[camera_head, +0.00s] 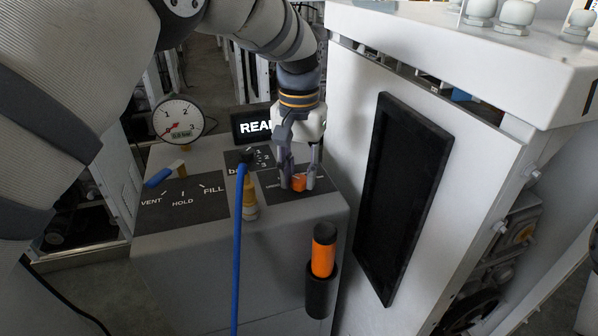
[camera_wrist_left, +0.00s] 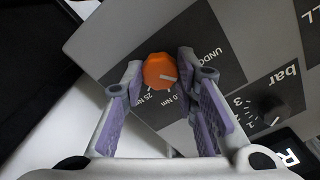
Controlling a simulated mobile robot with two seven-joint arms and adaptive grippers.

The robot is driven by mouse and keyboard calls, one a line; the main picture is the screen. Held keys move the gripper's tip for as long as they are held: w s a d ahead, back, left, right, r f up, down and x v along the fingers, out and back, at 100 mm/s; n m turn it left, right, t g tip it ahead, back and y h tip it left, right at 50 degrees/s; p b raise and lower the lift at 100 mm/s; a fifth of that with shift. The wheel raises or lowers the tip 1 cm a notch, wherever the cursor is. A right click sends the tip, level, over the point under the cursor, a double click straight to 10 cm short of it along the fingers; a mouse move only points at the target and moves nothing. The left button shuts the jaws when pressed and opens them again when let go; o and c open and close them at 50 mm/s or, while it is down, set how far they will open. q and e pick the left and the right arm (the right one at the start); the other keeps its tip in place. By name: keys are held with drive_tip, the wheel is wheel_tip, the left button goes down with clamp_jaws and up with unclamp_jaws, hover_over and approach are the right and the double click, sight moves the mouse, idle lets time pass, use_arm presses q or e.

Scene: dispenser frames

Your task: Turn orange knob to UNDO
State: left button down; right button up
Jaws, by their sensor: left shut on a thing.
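The orange knob (camera_head: 299,182) sits on a dark label plate at the right of the grey console top (camera_head: 190,228). In the left wrist view the orange knob (camera_wrist_left: 158,72) has a white pointer mark toward the right, between the UNDO label (camera_wrist_left: 208,52) and a lower Nm label. A 25 Nm label shows below the knob. My left gripper (camera_head: 298,178) points down over the knob. Its purple-padded fingers (camera_wrist_left: 160,66) are shut on the knob from both sides. My right gripper is in neither view.
A pressure gauge (camera_head: 178,119), a blue-handled lever (camera_head: 160,177) by VENT, HOLD and FILL, and a bar selector (camera_head: 247,156) stand left of the knob. A blue hose (camera_head: 238,250) hangs in front. An orange-black cylinder (camera_head: 323,255) is on the front face. A white cabinet (camera_head: 350,75) rises close at right.

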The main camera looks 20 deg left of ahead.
sight(299, 179)
use_arm(q)
drive_tip(key=shift+n, duration=2.1)
drive_tip(key=c, duration=1.3)
unclamp_jaws()
wheel_tip(299, 179, up, 12)
drive_tip(key=shift+r, duration=0.1)
